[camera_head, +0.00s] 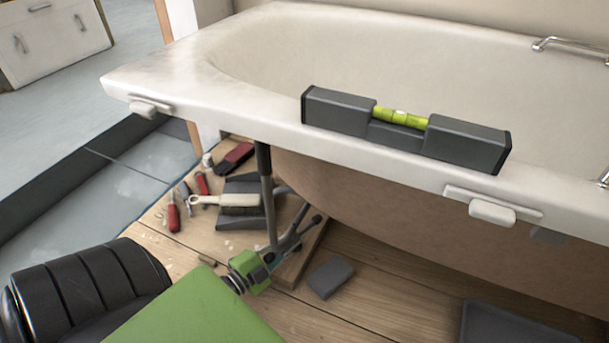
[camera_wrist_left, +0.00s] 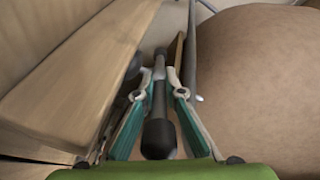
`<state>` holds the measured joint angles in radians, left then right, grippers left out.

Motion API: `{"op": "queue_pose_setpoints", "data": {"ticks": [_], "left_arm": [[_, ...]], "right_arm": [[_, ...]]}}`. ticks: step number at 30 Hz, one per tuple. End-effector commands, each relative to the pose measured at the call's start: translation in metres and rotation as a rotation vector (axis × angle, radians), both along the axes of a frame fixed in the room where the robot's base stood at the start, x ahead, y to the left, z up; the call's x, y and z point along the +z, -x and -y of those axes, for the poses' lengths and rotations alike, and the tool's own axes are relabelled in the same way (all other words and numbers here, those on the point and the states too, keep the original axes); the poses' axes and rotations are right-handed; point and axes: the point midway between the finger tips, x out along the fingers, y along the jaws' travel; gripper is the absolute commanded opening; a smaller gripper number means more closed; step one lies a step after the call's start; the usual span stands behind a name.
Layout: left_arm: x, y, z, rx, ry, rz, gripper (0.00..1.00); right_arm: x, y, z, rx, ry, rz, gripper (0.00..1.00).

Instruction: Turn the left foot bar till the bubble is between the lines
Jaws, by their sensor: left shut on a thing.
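A dark grey spirit level (camera_head: 345,112) lies along the bath's front rim. Its yellow-green vial (camera_head: 415,121) is in the middle with a pale bubble near its centre; the lines are too small to tell the bubble's place between them. The left leg (camera_head: 265,185) stands as a dark upright rod under the rim. My left gripper (camera_head: 290,240) is at its foot. In the left wrist view, the dark foot bar (camera_wrist_left: 159,105) with a rounded black end lies between the green-padded fingers (camera_wrist_left: 160,108), which are shut on it. My right gripper is out of view.
The white bath (camera_head: 190,85) hangs over the wooden floor. A brush (camera_head: 240,202), dustpan and red-handled tools lie behind the leg. A dark block (camera_head: 331,277) lies right of my gripper, and a dark tray (camera_head: 510,325) lies at the front right.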

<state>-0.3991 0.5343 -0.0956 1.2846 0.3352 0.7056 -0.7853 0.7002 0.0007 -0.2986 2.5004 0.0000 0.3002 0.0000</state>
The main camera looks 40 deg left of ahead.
Motion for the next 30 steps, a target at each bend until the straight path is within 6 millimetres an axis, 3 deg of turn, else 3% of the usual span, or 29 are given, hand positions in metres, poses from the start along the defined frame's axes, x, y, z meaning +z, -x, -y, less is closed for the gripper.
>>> {"op": "queue_pose_setpoints", "data": {"ticks": [7, 9, 10, 22, 26, 30], "left_arm": [[0.0, 0.001, 0.001, -0.002, 0.001, 0.002, 0.0], [0.001, 0.001, 0.001, -0.002, 0.001, 0.002, 0.23], [0.001, 0.001, 0.001, -0.002, 0.001, 0.002, 0.27], [0.0, 0.005, 0.001, -0.001, 0.001, 0.0, 0.27], [-0.001, 0.022, 0.0, -0.001, 0.002, -0.003, 0.27], [-0.001, 0.052, -0.003, 0.0, 0.002, -0.004, 0.27]], "right_arm": [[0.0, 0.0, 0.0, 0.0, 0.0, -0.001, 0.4], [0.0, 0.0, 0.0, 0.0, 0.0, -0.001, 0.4], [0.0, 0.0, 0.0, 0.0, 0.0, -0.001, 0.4], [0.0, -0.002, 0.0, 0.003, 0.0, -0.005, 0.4], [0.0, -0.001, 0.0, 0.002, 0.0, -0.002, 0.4], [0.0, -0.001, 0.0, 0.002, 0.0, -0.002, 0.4]]}}
